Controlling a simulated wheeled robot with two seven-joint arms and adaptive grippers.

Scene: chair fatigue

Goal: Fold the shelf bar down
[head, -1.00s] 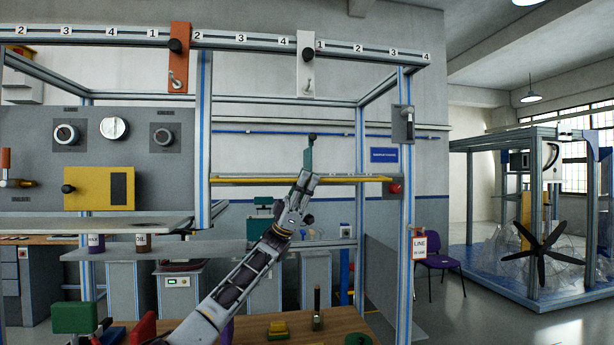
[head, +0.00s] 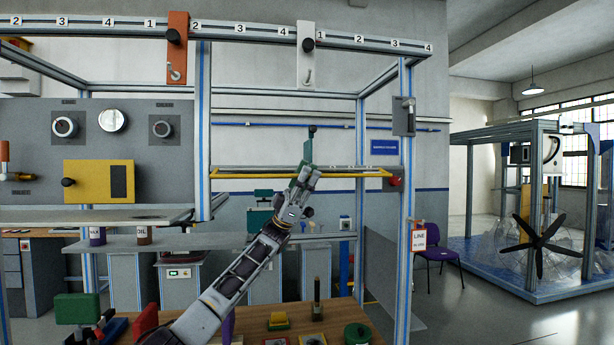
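The shelf bar (head: 250,176) is a yellow bar across the bay between two upright posts. It is the front edge of a shallow frame, and a thin grey back edge shows just above and behind it. My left gripper (head: 305,173) reaches up from below and overlaps the middle of the bar. Its fingers are small here, so I cannot tell whether they touch the bar or how far they are open. A teal upright piece with a dark tip (head: 309,147) shows just above the gripper. My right gripper is not in view.
Below is a wooden table (head: 370,318) with several small coloured objects. A grey shelf (head: 215,243) crosses behind my arm. A post with a grey switch box (head: 403,115) stands right of the bar. An orange (head: 178,50) and a white hanging bracket (head: 306,45) are overhead.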

